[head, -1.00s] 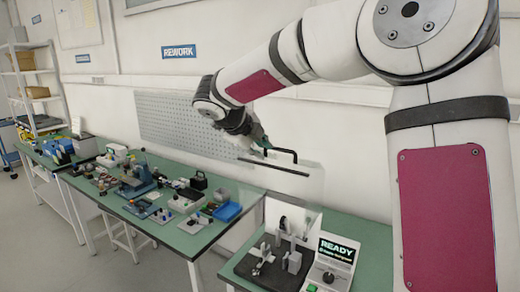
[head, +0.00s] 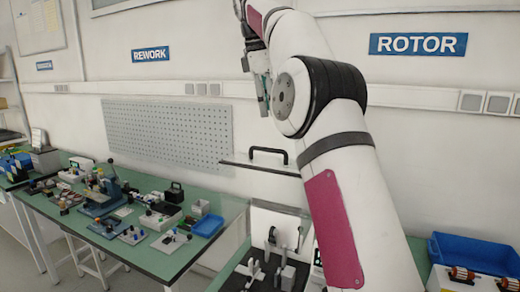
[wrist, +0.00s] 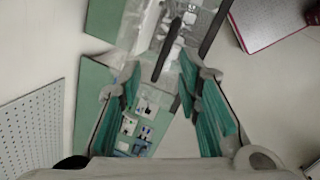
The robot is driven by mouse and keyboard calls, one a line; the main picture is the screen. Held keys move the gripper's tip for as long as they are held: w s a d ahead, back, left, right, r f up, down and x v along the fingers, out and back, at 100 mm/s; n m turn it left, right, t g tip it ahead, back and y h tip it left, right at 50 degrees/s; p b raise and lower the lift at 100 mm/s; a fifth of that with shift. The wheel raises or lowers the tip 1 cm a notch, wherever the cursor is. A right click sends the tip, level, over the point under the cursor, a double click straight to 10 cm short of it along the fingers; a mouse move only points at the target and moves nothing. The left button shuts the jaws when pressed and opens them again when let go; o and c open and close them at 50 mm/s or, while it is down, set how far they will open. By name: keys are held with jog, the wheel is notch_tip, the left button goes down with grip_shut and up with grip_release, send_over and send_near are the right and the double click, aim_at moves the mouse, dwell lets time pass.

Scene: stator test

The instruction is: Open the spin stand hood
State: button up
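The spin stand hood is a clear panel with a dark edge (head: 258,168) and a black bar handle (head: 268,151). In the head view it is raised above the stand (head: 262,272), whose grey fixtures show below. In the wrist view the handle (wrist: 167,50) lies beyond and between the fingertips, apart from them. My gripper (head: 263,95) is above the handle in the head view, clear of it. In the wrist view its two teal-padded fingers (wrist: 158,66) are spread with nothing between them. My arm hides part of the stand.
A green workbench (head: 160,262) at the left holds tools, small parts and a blue tray (head: 208,226). A pegboard (head: 170,133) is on the wall behind. A blue bin (head: 475,254) is at the right. Free air surrounds my gripper.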

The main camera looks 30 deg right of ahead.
notch_tip(320, 180, up, 2)
jog(key=a+m+b, duration=0.1)
jog(key=a+m, duration=0.1)
jog(key=m, duration=0.2)
jog(key=b, duration=0.4)
send_near(265, 149)
jog(key=shift+t+y, duration=0.3)
jog(key=shift+t, duration=0.1)
jog(key=shift+s+d+x, duration=0.1)
jog(key=shift+d+x, duration=0.05)
jog(key=shift+x, duration=1.15)
jog(key=shift+s+d+x, duration=0.1)
jog(key=shift+d+x, duration=0.05)
jog(key=shift+x, duration=1.2)
jog(key=shift+s+d+x, duration=0.1)
jog(key=shift+d+x, duration=0.05)
jog(key=shift+x, duration=1.15)
grip_shut()
